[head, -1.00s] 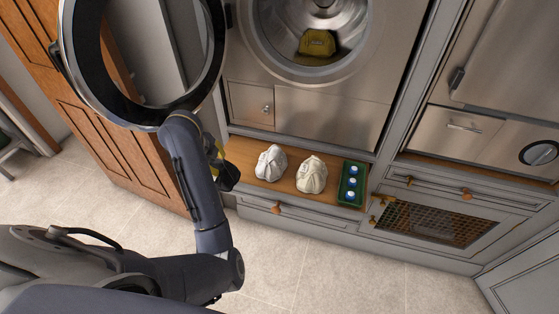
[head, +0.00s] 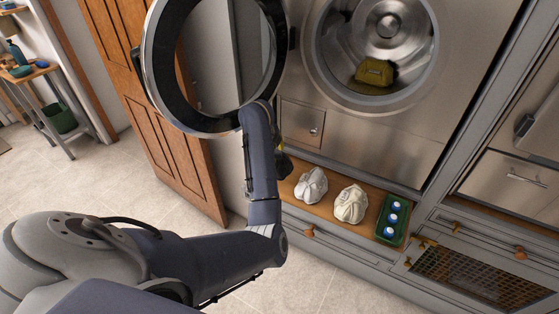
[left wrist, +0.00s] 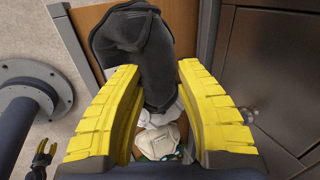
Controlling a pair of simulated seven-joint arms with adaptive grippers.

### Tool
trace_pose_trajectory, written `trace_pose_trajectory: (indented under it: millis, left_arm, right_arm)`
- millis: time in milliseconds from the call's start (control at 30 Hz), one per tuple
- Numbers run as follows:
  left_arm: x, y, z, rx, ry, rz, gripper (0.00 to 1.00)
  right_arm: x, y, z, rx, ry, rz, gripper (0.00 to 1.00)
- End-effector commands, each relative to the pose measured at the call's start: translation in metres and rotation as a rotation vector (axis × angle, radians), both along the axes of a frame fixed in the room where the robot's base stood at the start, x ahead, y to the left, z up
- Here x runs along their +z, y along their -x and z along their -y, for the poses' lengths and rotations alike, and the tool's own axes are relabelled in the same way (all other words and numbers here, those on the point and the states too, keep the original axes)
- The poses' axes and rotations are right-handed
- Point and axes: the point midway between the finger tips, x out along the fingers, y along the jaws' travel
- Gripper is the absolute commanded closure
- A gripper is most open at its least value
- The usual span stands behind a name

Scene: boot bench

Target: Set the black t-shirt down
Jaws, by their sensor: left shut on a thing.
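My left gripper (left wrist: 155,100) shows large in the left wrist view, its yellow fingers shut on the black t-shirt (left wrist: 130,45), a dark rounded bundle. In the head view my forearm mostly hides this gripper. A small dark part of the t-shirt (head: 284,166) shows there, beside the left end of the wooden bench shelf (head: 330,209). Whether the cloth touches the shelf is hidden. A small yellow claw-like part (left wrist: 42,158) at the lower left of the wrist view looks like my right gripper; its opening is unclear.
Two whitish cloth bundles (head: 311,185) (head: 350,204) and a green tray (head: 384,233) with three blue-and-white pieces occupy the shelf. Above, an open drum (head: 333,82) holds an olive-yellow item (head: 374,72). Its round door (head: 152,60) stands open at left, near my forearm.

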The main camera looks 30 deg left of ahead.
Motion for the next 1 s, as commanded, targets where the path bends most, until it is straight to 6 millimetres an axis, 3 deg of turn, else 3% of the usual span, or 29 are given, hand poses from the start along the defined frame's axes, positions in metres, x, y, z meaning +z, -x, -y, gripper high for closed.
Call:
trace_pose_trajectory:
  millis: [200,333,1000]
  left_arm:
    - [0.001,-0.042,-0.002,-0.001,0.0,0.001,0.99]
    - [-0.02,-0.038,-0.001,-0.001,0.001,-0.002,0.99]
    - [-0.07,-0.042,-0.002,-0.001,-0.001,0.001,0.99]
  right_arm:
    - [0.0,0.0,0.0,0.0,0.0,0.0,0.56]
    - [0.0,0.0,0.0,0.0,0.0,0.0,0.56]
    - [0.0,0.0,0.0,0.0,0.0,0.0,0.56]
